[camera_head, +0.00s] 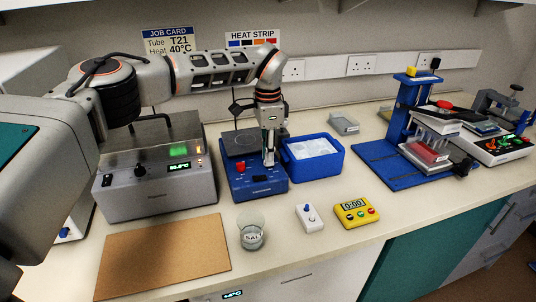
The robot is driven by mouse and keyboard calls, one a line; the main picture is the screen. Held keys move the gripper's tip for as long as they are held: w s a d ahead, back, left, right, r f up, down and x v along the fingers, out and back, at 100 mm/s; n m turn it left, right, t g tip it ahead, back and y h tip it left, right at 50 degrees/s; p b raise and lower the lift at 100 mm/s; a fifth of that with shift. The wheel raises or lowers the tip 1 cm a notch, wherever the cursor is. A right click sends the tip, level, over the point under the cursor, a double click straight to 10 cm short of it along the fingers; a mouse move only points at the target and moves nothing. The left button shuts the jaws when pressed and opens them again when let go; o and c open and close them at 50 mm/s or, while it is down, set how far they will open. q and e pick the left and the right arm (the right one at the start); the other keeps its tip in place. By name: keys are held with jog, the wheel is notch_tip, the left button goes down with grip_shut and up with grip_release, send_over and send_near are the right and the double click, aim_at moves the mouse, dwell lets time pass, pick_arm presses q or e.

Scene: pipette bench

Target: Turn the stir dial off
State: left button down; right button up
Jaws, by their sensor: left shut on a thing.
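My right gripper is not in view.
A blue tub (312,157) of white contents stands close to the right of the stirrer. A grey instrument box (155,185) is at left. A beaker (251,233), white device (309,217) and yellow timer (356,213) stand in front. A blue stand (380,165) is further right.

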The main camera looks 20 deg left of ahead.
pick_arm(q)
jog(key=shift+f+n, duration=0.1)
jog(key=shift+n, duration=0.4)
jog(key=c, duration=1.9)
grip_release()
notch_tip(320, 180, up, 12)
